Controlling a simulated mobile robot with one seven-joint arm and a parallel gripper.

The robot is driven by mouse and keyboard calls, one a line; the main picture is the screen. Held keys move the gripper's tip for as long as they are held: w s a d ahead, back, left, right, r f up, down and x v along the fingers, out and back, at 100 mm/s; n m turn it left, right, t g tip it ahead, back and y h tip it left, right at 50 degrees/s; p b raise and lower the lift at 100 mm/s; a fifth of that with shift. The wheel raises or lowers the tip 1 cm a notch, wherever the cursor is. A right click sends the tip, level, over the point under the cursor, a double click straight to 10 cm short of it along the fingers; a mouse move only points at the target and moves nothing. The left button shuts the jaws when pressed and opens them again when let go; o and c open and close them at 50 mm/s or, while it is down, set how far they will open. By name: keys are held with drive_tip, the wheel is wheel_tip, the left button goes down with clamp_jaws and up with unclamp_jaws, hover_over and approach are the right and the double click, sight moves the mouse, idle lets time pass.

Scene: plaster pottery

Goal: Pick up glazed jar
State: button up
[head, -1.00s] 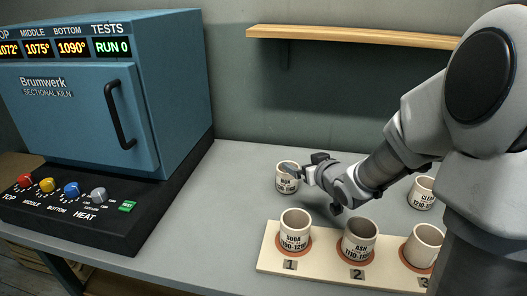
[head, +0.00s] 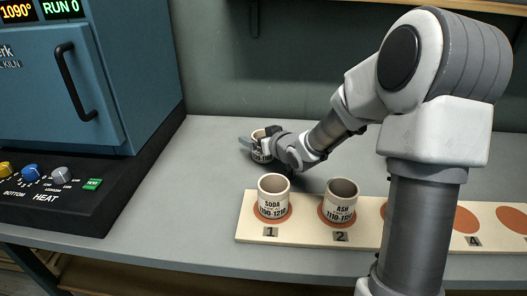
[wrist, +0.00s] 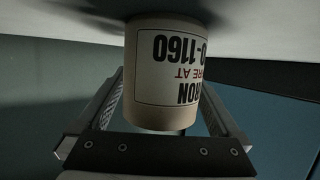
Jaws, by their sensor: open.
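A small cream jar labelled IRON (head: 262,157) stands upright on the grey table behind the board, partly hidden by my gripper. In the wrist view the same jar (wrist: 165,75) appears upside down, between the two fingers of my gripper (wrist: 160,88). The fingers are apart, one along each side of the jar, and I see no clear grip on it. In the head view my gripper (head: 255,145) is low at this jar. The SODA jar (head: 273,198) and the ASH jar (head: 340,205) stand on the board. I cannot tell by looks which jar is glazed.
The cream board (head: 300,231) has numbered orange-brown spots; spot 4 (head: 465,220) is bare, and my arm covers the area of spot 3. A blue kiln (head: 65,85) with a black base stands at left. Table between kiln and jars is clear.

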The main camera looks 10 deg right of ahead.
drive_tip(key=c, duration=1.3)
drive_tip(key=shift+r, duration=0.1)
drive_tip(key=shift+c, duration=0.2)
